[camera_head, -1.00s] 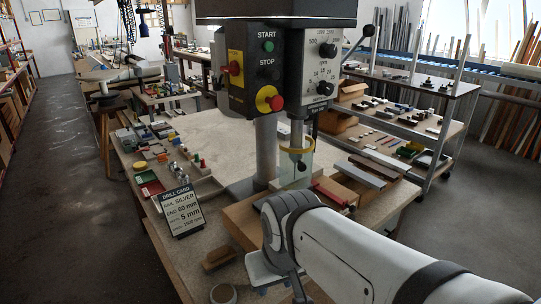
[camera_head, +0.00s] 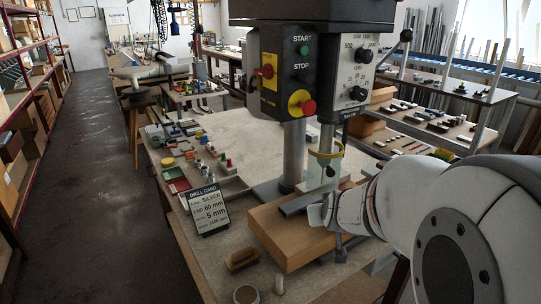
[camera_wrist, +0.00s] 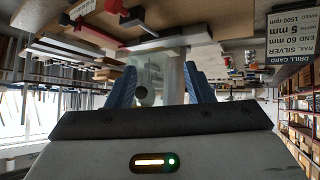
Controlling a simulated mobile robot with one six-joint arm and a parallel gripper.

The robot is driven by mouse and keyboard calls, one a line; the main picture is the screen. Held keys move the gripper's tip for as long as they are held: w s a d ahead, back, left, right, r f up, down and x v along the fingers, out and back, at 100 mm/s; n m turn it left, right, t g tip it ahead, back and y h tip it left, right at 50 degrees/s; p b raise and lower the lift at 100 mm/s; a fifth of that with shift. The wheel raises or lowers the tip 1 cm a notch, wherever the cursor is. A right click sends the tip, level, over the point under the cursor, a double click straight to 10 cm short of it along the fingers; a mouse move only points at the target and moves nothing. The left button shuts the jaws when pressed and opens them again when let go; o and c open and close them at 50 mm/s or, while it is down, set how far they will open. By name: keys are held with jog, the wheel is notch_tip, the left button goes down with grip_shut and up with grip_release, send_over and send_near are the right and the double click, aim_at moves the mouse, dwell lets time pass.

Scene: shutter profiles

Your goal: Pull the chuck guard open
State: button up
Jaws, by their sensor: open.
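The chuck guard (camera_head: 318,172) is a clear curved shield hanging from a yellow ring (camera_head: 326,153) around the drill press spindle. A small dark knob (camera_head: 331,171) shows on it. In the head view my wrist is just right of and below the guard, and my fingers are largely hidden there. In the wrist view my gripper (camera_wrist: 160,69) has its two blue fingers apart. The pale guard (camera_wrist: 170,78) and a round dark knob (camera_wrist: 143,93) appear between them. I cannot tell whether a finger touches the knob.
The drill press head (camera_head: 315,65) with its control panel stands above the guard. A wooden block (camera_head: 285,235) lies below. A drill card (camera_head: 207,209) stands left on the bench, near several small parts. A shelf cart (camera_head: 445,95) is behind at right.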

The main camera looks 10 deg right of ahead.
aim_at(330, 175)
jog(key=w+d+t+p, duration=0.1)
jog(key=w+d+t, duration=0.1)
jog(key=w, duration=0.3)
jog(key=w+d+t+y+p, duration=0.1)
jog(key=w+d+t, duration=0.2)
jog(key=w, duration=0.2)
jog(key=w+d+t+p, duration=0.1)
jog(key=w+d+t, duration=0.2)
jog(key=w, duration=0.3)
jog(key=shift+d+r+n+y+p, duration=0.1)
jog(key=shift+d+n+y+p, duration=0.05)
jog(key=shift+n+y+p, duration=0.2)
jog(key=shift+w, duration=0.5)
grip_shut()
jog(key=shift+y, duration=0.25)
